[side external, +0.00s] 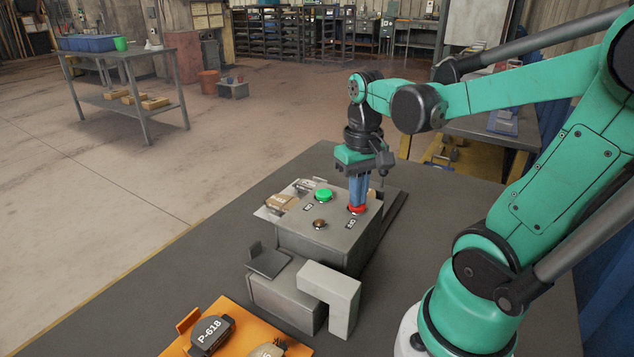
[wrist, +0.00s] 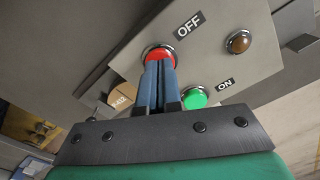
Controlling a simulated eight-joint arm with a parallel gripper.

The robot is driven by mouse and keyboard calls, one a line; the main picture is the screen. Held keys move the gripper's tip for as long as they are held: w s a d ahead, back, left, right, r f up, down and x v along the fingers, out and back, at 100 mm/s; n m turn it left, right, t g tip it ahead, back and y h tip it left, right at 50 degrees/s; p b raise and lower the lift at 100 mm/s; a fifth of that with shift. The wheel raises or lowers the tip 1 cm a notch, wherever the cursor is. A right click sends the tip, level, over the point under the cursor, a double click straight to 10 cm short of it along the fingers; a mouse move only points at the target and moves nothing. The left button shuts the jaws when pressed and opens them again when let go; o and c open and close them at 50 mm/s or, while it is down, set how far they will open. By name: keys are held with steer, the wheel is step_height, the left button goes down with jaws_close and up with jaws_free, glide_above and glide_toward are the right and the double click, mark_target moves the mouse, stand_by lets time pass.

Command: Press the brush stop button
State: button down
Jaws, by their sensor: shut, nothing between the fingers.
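A grey control box (side external: 318,240) stands on the dark table. The red button (side external: 352,211) is on its sloped top, beside the label OFF; it also shows in the wrist view (wrist: 157,51). The green button (side external: 323,195) sits beside the label ON, also in the wrist view (wrist: 194,97). My gripper (side external: 358,205) points down with its blue fingers together and empty. In the wrist view its fingertips (wrist: 158,64) overlap the red button and hide part of it. They look at or very near its cap; I cannot tell whether it is pushed in.
A small brown round knob or lamp (side external: 320,224) is also on the box. A grey block fixture (side external: 285,300) stands in front. An orange tray (side external: 238,345) holds parts, one marked P-618 (side external: 209,335). The table's left side is mostly clear.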

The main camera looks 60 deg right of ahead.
steer(key=shift+r, duration=3.4)
steer(key=w+a+f+n+t, duration=0.1)
steer(key=a, duration=0.1)
steer(key=w+a+f+n+t, duration=0.2)
steer(key=a, duration=0.1)
steer(key=shift+w+a+h, duration=0.3)
steer(key=shift+w+h, duration=0.1)
steer(key=a+n+t, duration=0.1)
steer(key=a, duration=0.1)
steer(key=w+a+f+n+t, duration=0.1)
steer(key=a, duration=0.1)
steer(key=w+a+n+t, duration=0.1)
steer(key=a+t, duration=0.1)
steer(key=shift+f+y, duration=0.35)
steer(key=shift+y, duration=0.05)
